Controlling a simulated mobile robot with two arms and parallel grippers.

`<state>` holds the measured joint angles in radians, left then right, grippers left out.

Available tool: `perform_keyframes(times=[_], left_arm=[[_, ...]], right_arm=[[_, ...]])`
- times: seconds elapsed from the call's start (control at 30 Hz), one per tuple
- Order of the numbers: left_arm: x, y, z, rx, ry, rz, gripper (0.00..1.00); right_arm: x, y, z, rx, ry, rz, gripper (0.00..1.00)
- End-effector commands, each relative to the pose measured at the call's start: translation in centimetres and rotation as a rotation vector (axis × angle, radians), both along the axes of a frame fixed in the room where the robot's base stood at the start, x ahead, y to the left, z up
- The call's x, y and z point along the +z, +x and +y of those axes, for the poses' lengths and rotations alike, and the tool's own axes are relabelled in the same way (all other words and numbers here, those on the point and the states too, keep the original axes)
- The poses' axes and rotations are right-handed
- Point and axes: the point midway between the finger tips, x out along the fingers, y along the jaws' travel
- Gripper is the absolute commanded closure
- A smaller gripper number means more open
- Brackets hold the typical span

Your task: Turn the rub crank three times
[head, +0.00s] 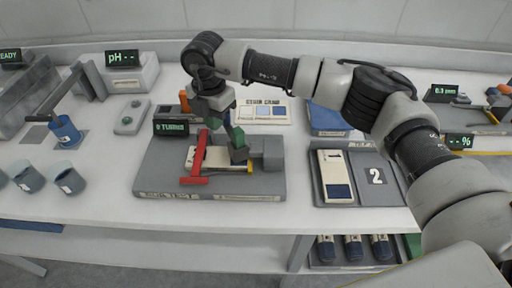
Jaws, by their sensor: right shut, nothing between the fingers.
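The rub tester is a grey base plate (160,182) on the white bench, with a lettered front edge. A red T-shaped bar (195,179) stands over a cream strip on the plate. I cannot tell for sure whether this red bar is the crank. A grey block (267,153) sits at the plate's right, with a small yellow part beside it. A display (171,127) behind the plate reads "0 TURNS". My right gripper (238,152) points down over the plate, between the red bar and the grey block. It is shut and empty, and hides part of the mechanism. My left gripper is out of view.
A grey tray (392,195) marked 2, holding a cream card, lies to the right. Blue and grey cups (64,131) stand at the left. A colour card (266,112) and a blue box lie behind the tester. Bottles (353,248) sit on a lower shelf.

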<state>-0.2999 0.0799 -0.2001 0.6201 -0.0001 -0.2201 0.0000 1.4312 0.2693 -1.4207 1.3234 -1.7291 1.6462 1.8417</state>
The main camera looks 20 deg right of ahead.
Motion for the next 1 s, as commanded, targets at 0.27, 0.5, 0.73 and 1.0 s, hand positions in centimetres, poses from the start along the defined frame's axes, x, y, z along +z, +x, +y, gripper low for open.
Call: perform_keyframes(times=[0.27, 0.5, 0.73, 1.0], left_arm=[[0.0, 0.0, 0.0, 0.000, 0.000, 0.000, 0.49], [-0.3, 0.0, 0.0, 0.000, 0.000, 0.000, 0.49], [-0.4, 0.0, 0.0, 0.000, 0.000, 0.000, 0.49], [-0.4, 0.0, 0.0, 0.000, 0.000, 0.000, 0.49]], right_arm=[[0.0, 0.0, -0.1, 0.000, 0.000, 0.000, 1.00], [0.0, 0.8, -1.5, -0.002, -0.001, -0.001, 1.00], [0.1, 1.1, -2.2, 0.000, 0.000, 0.000, 1.00], [0.0, 1.2, -2.5, -0.001, 0.000, 0.000, 1.00]])
